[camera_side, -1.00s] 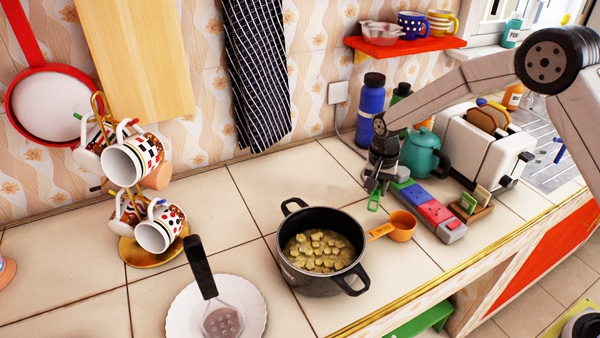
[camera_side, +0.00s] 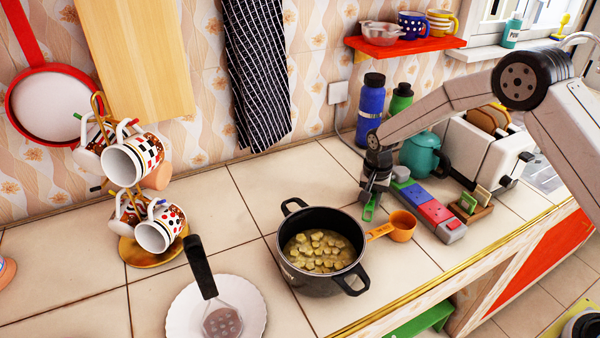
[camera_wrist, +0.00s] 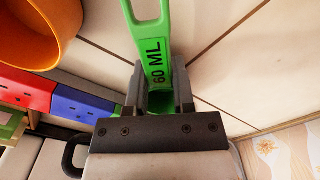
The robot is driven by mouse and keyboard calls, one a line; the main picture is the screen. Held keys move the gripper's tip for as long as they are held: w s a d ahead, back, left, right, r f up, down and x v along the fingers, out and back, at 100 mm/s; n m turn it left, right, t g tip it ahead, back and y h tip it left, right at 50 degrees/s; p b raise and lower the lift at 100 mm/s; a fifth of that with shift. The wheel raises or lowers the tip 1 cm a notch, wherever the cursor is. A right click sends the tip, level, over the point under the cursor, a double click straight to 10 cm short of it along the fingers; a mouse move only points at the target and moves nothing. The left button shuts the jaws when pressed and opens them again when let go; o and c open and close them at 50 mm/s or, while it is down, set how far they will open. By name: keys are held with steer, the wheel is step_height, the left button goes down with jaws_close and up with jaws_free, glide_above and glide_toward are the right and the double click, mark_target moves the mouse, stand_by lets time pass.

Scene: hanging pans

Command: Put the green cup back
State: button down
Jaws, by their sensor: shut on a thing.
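The green cup (camera_side: 370,208) is a small measuring cup; in the wrist view its green handle (camera_wrist: 155,45), printed "60 ML", runs up and away from the jaws. My gripper (camera_side: 372,193) is shut on it, with the fingers on both sides of the green part in the wrist view (camera_wrist: 160,95). The cup's bowl is mostly hidden by the gripper. The gripper is low over the tiled counter, behind and left of an orange measuring cup (camera_side: 402,228), which also shows in the wrist view (camera_wrist: 35,30). I cannot tell whether the green cup touches the counter.
A black pot (camera_side: 292,268) of food stands left of the orange cup. A multicoloured socket strip (camera_side: 434,211) lies to the right. A blue bottle (camera_side: 370,105), teal kettle (camera_side: 420,155) and toaster (camera_side: 470,150) stand behind. Left are a mug stand (camera_side: 140,252) and plate (camera_side: 180,306).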

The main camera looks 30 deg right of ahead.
steer(key=shift+f, duration=0.15)
steer(key=shift+c, duration=2.3)
jaws_free()
step_height(320, 180, up, 12)
steer(key=shift+s, duration=0.1)
steer(key=s+d+n+t, duration=0.1)
steer(key=s+n, duration=0.8)
steer(key=s, duration=1.5)
steer(key=shift+s+d+r+t, duration=0.2)
steer(key=shift+r+t, duration=0.25)
steer(key=shift+t, duration=0.35)
